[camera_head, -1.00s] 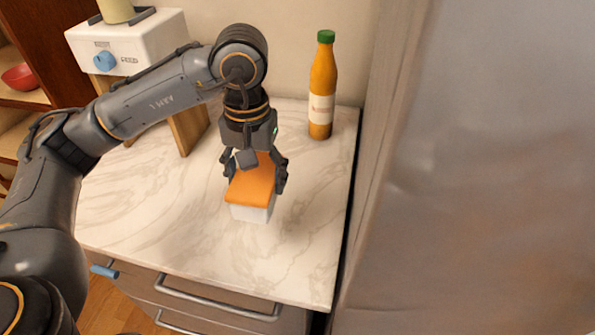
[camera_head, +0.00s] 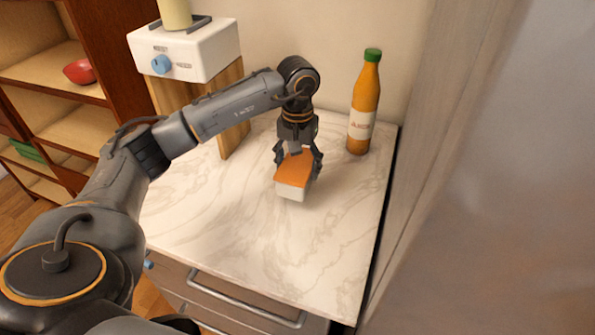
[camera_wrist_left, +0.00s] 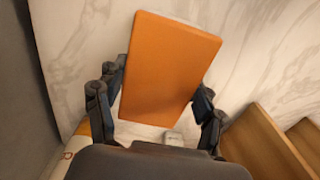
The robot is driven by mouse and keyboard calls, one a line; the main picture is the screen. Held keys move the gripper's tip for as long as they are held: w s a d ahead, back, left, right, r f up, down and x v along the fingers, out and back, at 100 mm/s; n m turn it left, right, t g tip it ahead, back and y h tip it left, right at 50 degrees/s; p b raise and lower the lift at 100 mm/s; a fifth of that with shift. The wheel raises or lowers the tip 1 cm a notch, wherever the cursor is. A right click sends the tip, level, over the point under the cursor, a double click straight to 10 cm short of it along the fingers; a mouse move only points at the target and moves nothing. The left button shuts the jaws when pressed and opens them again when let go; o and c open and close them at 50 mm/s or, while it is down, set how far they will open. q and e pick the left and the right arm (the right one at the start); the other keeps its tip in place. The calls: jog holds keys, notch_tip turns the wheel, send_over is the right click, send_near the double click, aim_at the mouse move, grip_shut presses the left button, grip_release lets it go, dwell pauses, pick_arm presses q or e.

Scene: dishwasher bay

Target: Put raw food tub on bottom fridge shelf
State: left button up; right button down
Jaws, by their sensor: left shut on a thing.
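The raw food tub (camera_head: 292,192) is a small white box with an orange lid. In the head view it is at the middle of the marble counter (camera_head: 215,215). My left gripper (camera_head: 298,165) comes down from above and is shut on the tub, with a finger on each side. In the left wrist view the orange lid (camera_wrist_left: 168,68) fills the space between the fingers. I cannot tell whether the tub's base touches the counter. A large grey metal surface, seemingly the fridge (camera_head: 490,200), stands at the right; its shelves do not show. My right gripper is not in view.
An orange bottle with a green cap (camera_head: 364,105) stands behind and right of the tub. A white appliance with a blue knob (camera_head: 185,50) sits on a wooden stand at the back left. Shelves with a red bowl (camera_head: 79,71) are at far left. The front counter is clear.

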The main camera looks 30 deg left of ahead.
pick_arm(q)
jog(key=shift+w+a+f, duration=0.1)
jog(key=shift+w+f, duration=0.1)
jog(key=shift+f, duration=0.05)
jog(key=f+p, duration=0.2)
jog(key=f, duration=0.1)
jog(key=shift+w+a, duration=0.2)
jog(key=shift+f, duration=0.55)
jog(key=o, duration=1.5)
